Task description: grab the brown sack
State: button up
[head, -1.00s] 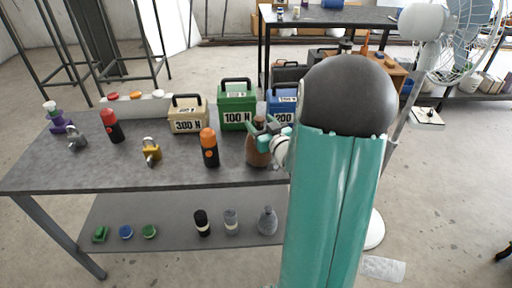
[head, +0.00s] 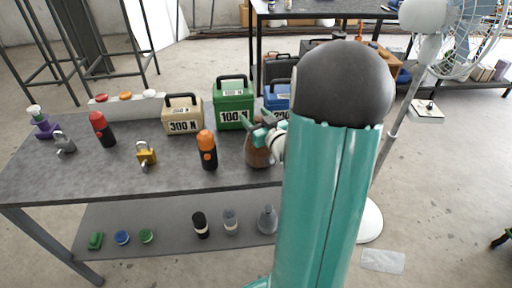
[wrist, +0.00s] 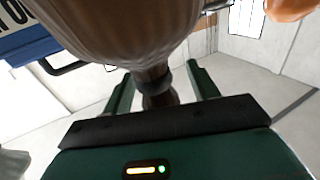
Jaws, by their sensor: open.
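The brown sack (head: 257,156) stands upright near the front edge of the grey table (head: 100,178), in front of the green box. My gripper (head: 265,130) is at its top, partly hidden by my arm. In the wrist view, the striped brown sack (wrist: 120,25) fills the upper middle, and its tied neck (wrist: 157,88) comes down between the two green fingers. My gripper (wrist: 160,82) is open, with a finger on each side of the neck and visible gaps beside it.
A green 100 N box (head: 234,100) and a blue box (head: 276,96) stand close behind the sack. An orange-black bottle (head: 207,150) stands to its left. A fan (head: 425,50) stands right of my arm.

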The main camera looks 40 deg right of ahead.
jog(key=shift+s+r, duration=0.1)
jog(key=shift+s, duration=0.15)
jog(key=shift+w, duration=0.25)
jog(key=shift+c, duration=0.2)
jog(key=shift+s, duration=0.25)
jog(key=c, duration=0.4)
jog(key=shift+w, duration=0.1)
grip_shut()
